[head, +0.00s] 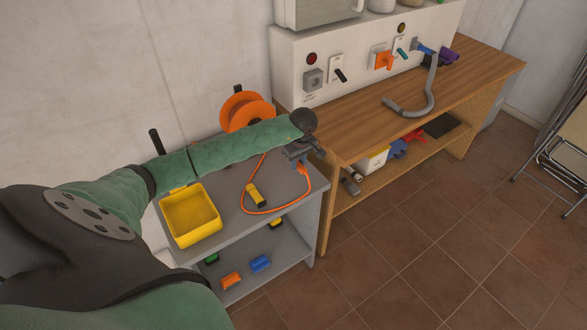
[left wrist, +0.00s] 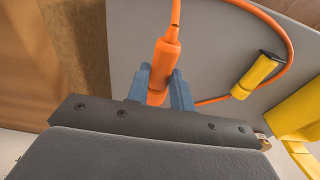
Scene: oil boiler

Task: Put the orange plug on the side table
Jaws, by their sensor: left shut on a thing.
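My left gripper (head: 299,158) reaches over the grey side table (head: 290,208) near its right edge. In the left wrist view its blue-grey fingers (left wrist: 160,88) are shut on the orange plug (left wrist: 166,52). The plug also shows just below the gripper in the head view (head: 304,172). Its orange cord (head: 245,208) curves across the tabletop. I cannot tell whether the plug touches the tabletop. My right gripper is not in view.
An orange cable reel (head: 247,112), an open yellow box (head: 191,216) and a yellow-black item (head: 255,195) are on the side table. A wooden workbench (head: 352,130) with a socket panel (head: 320,55) stands to the right. An orange fitting (head: 384,61) is on that panel.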

